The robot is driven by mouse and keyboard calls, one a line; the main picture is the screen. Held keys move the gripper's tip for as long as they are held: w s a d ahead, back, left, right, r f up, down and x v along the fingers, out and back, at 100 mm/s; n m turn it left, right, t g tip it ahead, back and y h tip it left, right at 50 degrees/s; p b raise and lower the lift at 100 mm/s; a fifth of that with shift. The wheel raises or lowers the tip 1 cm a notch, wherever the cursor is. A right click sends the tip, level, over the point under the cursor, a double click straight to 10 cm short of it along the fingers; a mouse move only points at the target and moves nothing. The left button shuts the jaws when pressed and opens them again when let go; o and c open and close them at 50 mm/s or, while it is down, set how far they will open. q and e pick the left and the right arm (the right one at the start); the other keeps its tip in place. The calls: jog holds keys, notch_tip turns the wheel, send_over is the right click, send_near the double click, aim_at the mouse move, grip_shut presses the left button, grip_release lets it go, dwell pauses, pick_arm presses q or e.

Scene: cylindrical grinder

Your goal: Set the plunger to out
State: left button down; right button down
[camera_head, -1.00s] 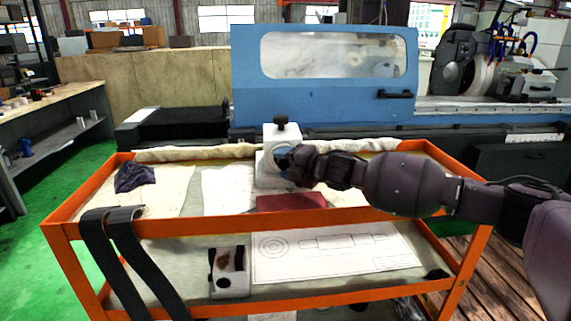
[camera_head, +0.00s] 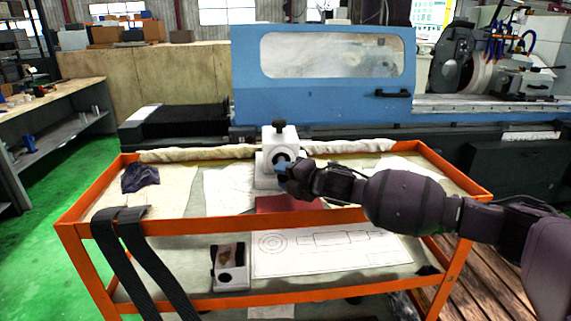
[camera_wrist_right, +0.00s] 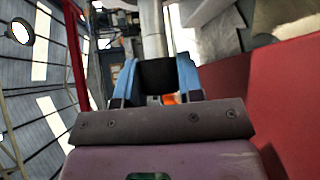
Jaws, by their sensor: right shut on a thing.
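A white block-shaped fixture (camera_head: 265,168) stands upright on the cart's top. It has a black knob (camera_head: 279,124) on its top and a dark round opening in its front face. My right gripper (camera_head: 284,169) is at the front of the fixture, with its blue fingertips just below the opening. In the right wrist view, the two blue fingers (camera_wrist_right: 156,82) are shut on a black cylindrical part (camera_wrist_right: 157,74), which looks like the plunger. How far the plunger stands out is hard to tell behind the gripper. My left gripper is not in view.
The orange cart (camera_head: 470,180) has a raised rim. A red book-like object (camera_head: 285,204) lies below my right gripper. A dark cloth (camera_head: 140,177) lies at the left. Black straps (camera_head: 130,240) hang over the front rim. The blue grinder (camera_head: 245,80) stands behind.

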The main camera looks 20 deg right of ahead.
jog(key=shift+s+a+r, duration=0.15)
jog(key=shift+s+a, duration=0.05)
jog(key=shift+s, duration=0.4)
jog(key=shift+f, duration=0.3)
jog(key=c, duration=1)
grip_release()
jog(key=shift+c, duration=0.2)
jog(key=shift+o, duration=1.4)
jog(key=shift+s+r, duration=0.1)
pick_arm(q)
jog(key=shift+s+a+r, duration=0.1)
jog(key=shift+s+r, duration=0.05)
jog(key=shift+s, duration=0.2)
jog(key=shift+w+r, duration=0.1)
